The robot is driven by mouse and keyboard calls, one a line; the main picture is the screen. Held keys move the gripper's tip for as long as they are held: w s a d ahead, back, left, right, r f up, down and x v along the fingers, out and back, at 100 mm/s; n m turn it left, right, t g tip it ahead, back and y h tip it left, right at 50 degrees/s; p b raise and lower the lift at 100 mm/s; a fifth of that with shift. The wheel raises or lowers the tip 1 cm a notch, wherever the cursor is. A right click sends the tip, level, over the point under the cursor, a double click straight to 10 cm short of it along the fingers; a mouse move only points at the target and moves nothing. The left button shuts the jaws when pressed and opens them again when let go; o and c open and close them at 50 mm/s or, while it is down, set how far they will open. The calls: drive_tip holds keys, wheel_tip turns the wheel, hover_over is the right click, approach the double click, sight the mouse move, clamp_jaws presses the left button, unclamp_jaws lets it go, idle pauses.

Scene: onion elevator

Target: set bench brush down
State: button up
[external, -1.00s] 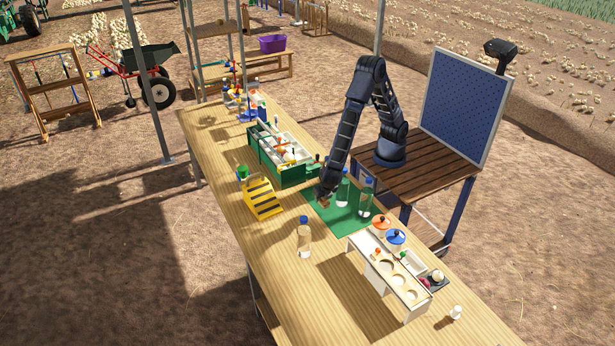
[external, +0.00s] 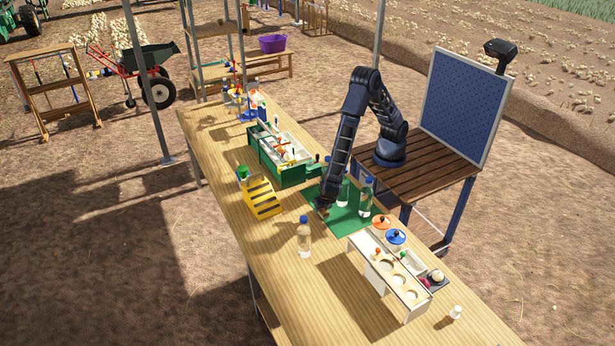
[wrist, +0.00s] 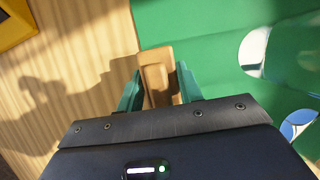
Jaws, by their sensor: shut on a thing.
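The bench brush (wrist: 156,77) shows as a tan wooden piece between the two green fingers of my gripper (wrist: 158,88) in the wrist view. My gripper is shut on it. In the external view my gripper (external: 322,207) is low over the left edge of the green mat (external: 345,217). The brush is small and brown there, partly hidden by my gripper. In the wrist view the brush lies across the line between the mat (wrist: 195,40) and the bare wood. I cannot tell whether it touches the table.
Clear bottles (external: 343,191) (external: 365,199) stand on the mat close right of my gripper. Another bottle (external: 304,238) stands in front on bare wood. A yellow striped ramp (external: 263,199) and green box (external: 262,155) lie left. A white rack (external: 362,247) stands right.

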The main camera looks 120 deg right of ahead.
sight(326, 213)
drive_tip(key=o, duration=1)
drive_tip(key=shift+f, duration=0.1)
drive_tip(key=v, duration=1.2)
drive_tip(key=s+d+r+m, duration=0.2)
drive_tip(key=s+d+r, duration=0.15)
drive_tip(key=r, duration=0.35)
drive_tip(key=s+d+r+m, duration=0.2)
drive_tip(key=d+r+m, duration=0.1)
drive_tip(key=d+r, duration=0.25)
drive_tip(key=s+d+r+m+t+y, duration=0.1)
drive_tip(key=s+d+r+m+y, duration=0.1)
drive_tip(key=s+d+r+m, duration=0.45)
drive_tip(key=s+d+r+m+t+y, duration=0.1)
drive_tip(key=s+d+r+m+t, duration=0.15)
drive_tip(key=s+r, duration=0.65)
drive_tip(key=s+d+m, duration=0.1)
drive_tip(key=s, duration=0.3)
drive_tip(key=s+d+m+y, duration=0.1)
drive_tip(key=s, duration=0.3)
drive_tip(key=s+d+m+t, duration=0.1)
drive_tip(key=s+m, duration=0.1)
drive_tip(key=s, duration=0.3)
drive_tip(key=shift+d+f, duration=0.15)
drive_tip(key=shift+f, duration=0.15)
